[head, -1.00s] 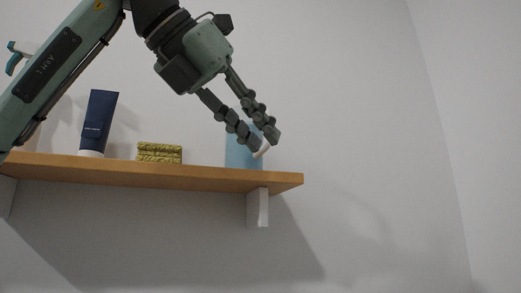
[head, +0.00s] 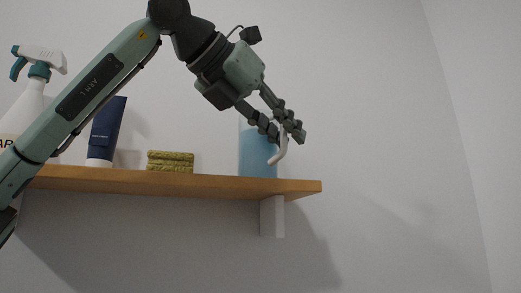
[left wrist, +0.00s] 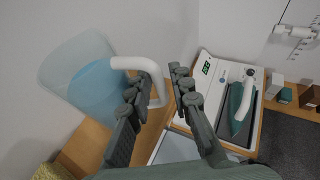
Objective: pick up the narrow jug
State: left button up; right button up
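The narrow jug (head: 257,152) is a tall translucent vessel, light blue inside, with a white curved handle on its right side. It stands upright near the right end of the wooden shelf (head: 180,182). It also shows in the left wrist view, at the left (left wrist: 85,85). My left gripper (head: 286,135) is at the handle, fingers apart and pointing down. In the left wrist view my left gripper (left wrist: 156,82) has the handle's outer bar in line with the gap between its fingers. Contact cannot be told. The left finger hides part of the handle. My right gripper is out of view.
On the shelf, left of the jug, are a folded olive cloth (head: 170,162), a dark blue tube (head: 106,132) and a spray bottle (head: 35,95). Space right of the shelf is clear.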

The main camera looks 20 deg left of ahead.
pick_arm(q)
grip_shut()
jog(key=shift+r, duration=0.2)
dwell(0.6)
